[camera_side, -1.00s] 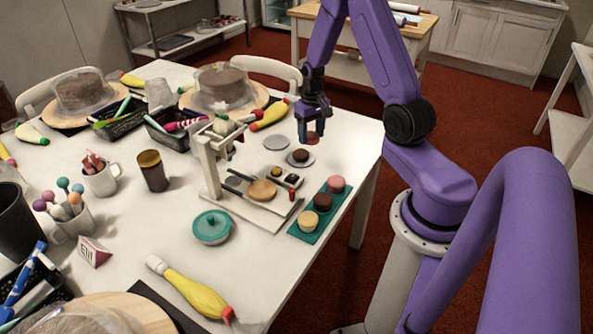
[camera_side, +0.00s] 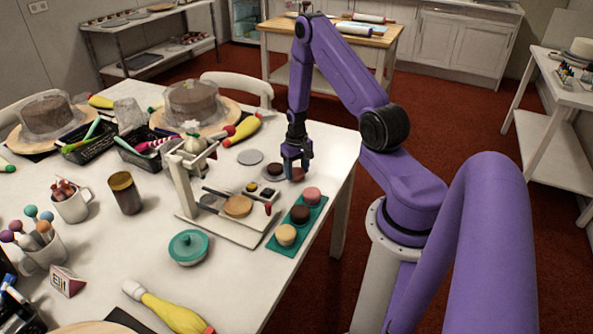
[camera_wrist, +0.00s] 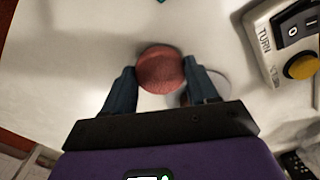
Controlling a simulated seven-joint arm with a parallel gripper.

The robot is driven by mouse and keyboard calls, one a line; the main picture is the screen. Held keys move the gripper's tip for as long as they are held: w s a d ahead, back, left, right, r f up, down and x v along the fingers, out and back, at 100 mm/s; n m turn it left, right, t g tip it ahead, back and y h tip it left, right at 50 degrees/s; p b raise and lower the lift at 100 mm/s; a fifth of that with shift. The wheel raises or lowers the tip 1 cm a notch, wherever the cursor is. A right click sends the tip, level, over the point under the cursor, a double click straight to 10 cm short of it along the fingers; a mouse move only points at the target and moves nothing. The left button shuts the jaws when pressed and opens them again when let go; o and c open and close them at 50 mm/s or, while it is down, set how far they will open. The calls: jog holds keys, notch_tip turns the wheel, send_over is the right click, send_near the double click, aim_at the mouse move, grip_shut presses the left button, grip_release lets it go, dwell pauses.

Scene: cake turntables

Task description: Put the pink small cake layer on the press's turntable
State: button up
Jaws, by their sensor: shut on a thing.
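My gripper (camera_side: 296,172) is shut on a reddish-pink round cake layer (camera_wrist: 160,70). In the wrist view the layer sits between the two fingertips. In the side view the held layer (camera_side: 298,174) shows low between the fingers, close to the tabletop; I cannot tell whether it touches. Another pink small cake (camera_side: 312,194) sits at the far end of a teal tray (camera_side: 276,247), in front of the gripper. The press (camera_side: 181,180) stands left of the gripper, with a tan disc (camera_side: 237,206) on its base.
A dark brown cake (camera_side: 275,167) on a small plate is just left of my gripper. The tray also holds brown (camera_side: 299,214) and cream (camera_side: 286,235) cakes. A control box marked TURN (camera_wrist: 285,45) shows at right in the wrist view. A teal lidded bowl (camera_side: 188,247) stands nearer.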

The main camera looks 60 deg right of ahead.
jog(key=shift+f, duration=0.3)
jog(key=o, duration=0.8)
jog(key=shift+f, duration=0.1)
jog(key=shift+c, duration=0.2)
